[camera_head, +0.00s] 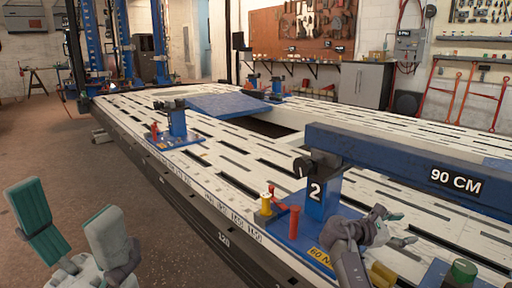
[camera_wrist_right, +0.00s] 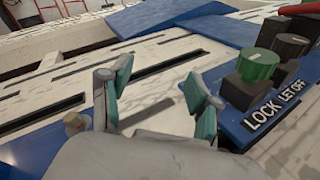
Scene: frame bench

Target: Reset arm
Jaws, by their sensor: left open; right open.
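A blue beam arm (camera_head: 380,150) marked "90 CM" reaches across the slotted bench (camera_head: 222,150) from the right. Its left end is at a blue stand (camera_head: 317,205) marked 1 and 2. My right gripper (camera_head: 402,228) is open and empty above the bench, right of this stand. In the right wrist view its two fingers (camera_wrist_right: 158,85) are apart with bare bench between them. A green knob (camera_wrist_right: 257,65) on a blue panel marked "LOCK" and "LET OFF" is right of the fingers, not touched. My left gripper (camera_head: 68,215) is open and empty over the floor, left of the bench.
A yellow post (camera_head: 266,206) and a red post (camera_head: 294,221) stand on the stand's blue base. Another blue clamp stand (camera_head: 177,120) is farther along the near edge. A blue plate (camera_head: 228,105) lies on the bench. The brown floor (camera_head: 50,140) at left is open.

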